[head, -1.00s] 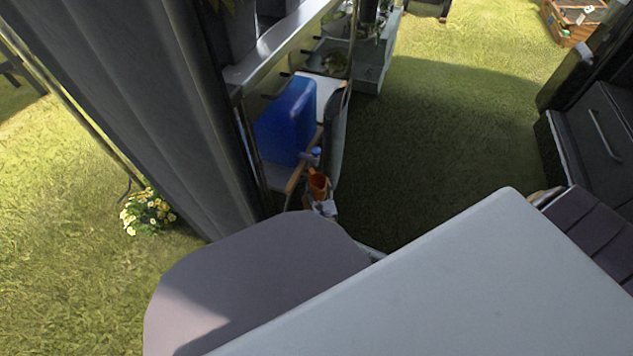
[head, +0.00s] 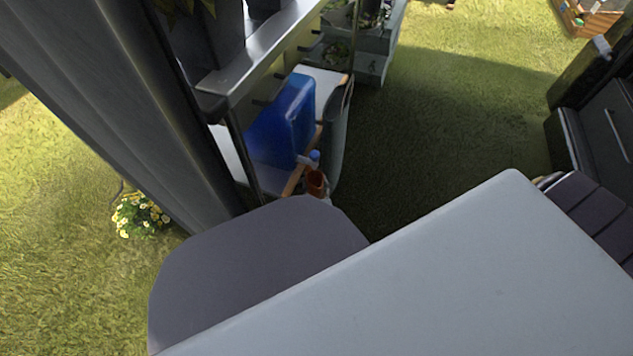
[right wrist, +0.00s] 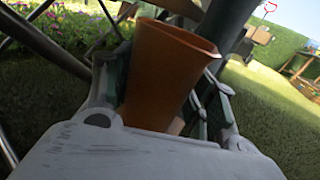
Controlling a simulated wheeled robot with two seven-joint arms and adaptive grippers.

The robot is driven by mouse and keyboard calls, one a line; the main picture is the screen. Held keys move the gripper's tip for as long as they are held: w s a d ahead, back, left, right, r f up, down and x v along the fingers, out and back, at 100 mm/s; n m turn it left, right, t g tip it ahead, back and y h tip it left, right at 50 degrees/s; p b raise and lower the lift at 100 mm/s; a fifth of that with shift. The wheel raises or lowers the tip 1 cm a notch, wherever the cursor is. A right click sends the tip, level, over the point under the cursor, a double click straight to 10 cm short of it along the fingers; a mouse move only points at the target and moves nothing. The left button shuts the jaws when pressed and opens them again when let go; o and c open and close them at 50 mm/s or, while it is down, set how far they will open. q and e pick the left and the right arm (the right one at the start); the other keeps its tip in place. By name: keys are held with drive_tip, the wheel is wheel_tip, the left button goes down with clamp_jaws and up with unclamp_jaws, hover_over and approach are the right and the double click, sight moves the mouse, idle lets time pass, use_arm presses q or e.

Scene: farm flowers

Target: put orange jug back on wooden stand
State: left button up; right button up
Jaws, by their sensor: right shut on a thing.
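The orange jug (head: 316,183) is small in the head view, just below the blue tap of a blue water container. In the right wrist view the jug (right wrist: 165,75) fills the space between the fingers, its open rim tilted toward the upper right. My right gripper (right wrist: 163,95) is shut on it. In the head view this gripper (head: 325,198) is mostly hidden behind my own grey body parts. A stand with wooden edges (head: 294,182) is beside the jug, under the blue container; its lower part is hidden. My left gripper is not in view.
The blue container (head: 285,120) stands beside a metal shelf (head: 265,60) with dark pots. A grey-green bin (head: 337,130) is close to the jug's right. Open grass (head: 440,120) lies further right, with a dark cabinet (head: 600,125) at the far right.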

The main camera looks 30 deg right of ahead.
drive_tip(key=o, duration=1.1)
drive_tip(key=shift+f, duration=0.1)
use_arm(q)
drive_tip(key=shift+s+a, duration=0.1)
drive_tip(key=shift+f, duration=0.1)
